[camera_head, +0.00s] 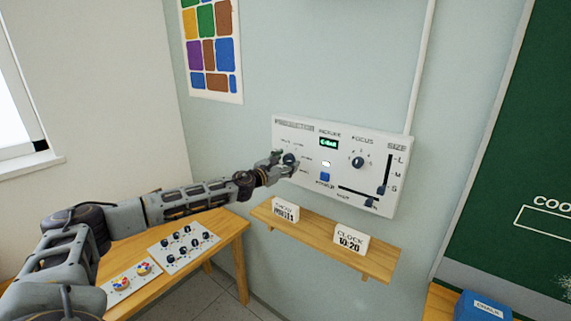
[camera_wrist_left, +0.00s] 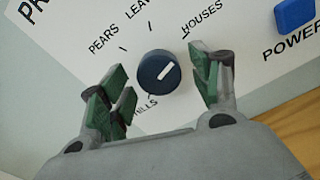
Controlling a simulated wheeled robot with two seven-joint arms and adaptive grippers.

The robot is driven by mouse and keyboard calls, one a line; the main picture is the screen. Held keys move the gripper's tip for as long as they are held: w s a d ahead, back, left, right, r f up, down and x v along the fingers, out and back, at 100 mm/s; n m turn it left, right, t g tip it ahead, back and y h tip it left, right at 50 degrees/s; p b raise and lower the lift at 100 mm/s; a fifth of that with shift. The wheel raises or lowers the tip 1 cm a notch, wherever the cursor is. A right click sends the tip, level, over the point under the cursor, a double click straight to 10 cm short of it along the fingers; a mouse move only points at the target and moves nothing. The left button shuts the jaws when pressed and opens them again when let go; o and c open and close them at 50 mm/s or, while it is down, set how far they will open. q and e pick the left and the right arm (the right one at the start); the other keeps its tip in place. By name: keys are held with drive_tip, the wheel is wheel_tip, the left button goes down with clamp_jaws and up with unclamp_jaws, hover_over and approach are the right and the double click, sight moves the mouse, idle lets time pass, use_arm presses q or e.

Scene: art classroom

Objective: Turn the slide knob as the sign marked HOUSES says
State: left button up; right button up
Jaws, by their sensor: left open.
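The slide knob (camera_wrist_left: 158,72) is a round dark blue dial with a white pointer line, on a white wall panel (camera_head: 345,140). In the wrist view its line points up and right, roughly toward the word HOUSES (camera_wrist_left: 202,20). PEARS, HILLS and a partly cut-off word starting LEA stand around it. My left gripper (camera_wrist_left: 160,86) is open, with green-padded fingers on both sides of the knob and gaps to it. In the head view the left gripper (camera_head: 284,163) is at the panel's left part and partly covers the knob and its labels. The right gripper is not in view.
The panel also has a FOCUS knob (camera_head: 358,162), a blue power button (camera_head: 325,177) and sliders. A wooden shelf (camera_head: 320,240) below holds two white cards, one reading CLOCK 10:20 (camera_head: 350,239). A table (camera_head: 222,236) with small knob boards stands lower left.

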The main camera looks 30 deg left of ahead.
use_arm(q)
drive_tip(key=shift+s, duration=0.1)
drive_tip(key=s+a, duration=0.1)
drive_tip(key=s, duration=1)
drive_tip(key=shift+s, duration=0.35)
idle(0.6)
drive_tip(key=shift+d+f, duration=0.1)
idle(0.6)
